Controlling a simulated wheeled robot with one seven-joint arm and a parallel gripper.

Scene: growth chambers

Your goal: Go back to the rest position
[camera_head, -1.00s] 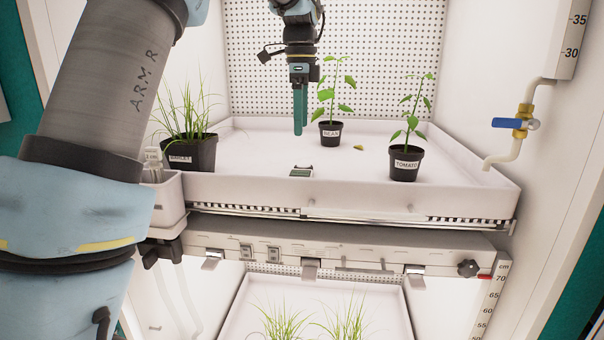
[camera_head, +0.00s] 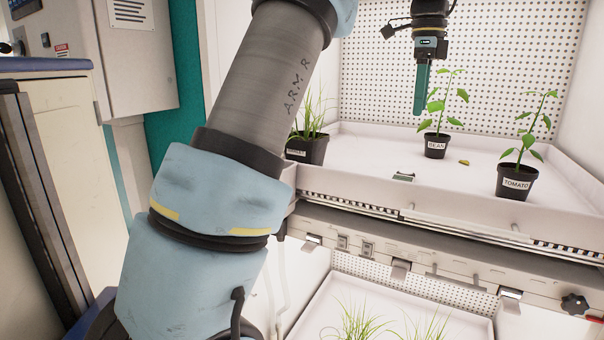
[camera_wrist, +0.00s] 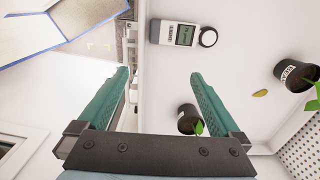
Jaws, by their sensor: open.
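My gripper (camera_head: 421,90) has green fingers and hangs above the upper white tray (camera_head: 350,135), to the left of the bean plant. In the wrist view my gripper (camera_wrist: 163,95) has its two fingers wide apart with nothing between them. A small handheld meter (camera_head: 404,176) lies on the tray below my gripper.
Potted plants stand on the tray: one labelled bean (camera_head: 436,146), one labelled tomato (camera_head: 515,181), and a grassy one (camera_head: 306,150) partly behind my arm. A yellowish leaf (camera_head: 464,162) lies near the bean. A lower tray (camera_head: 400,300) holds grass. A cabinet (camera_head: 60,150) stands at left.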

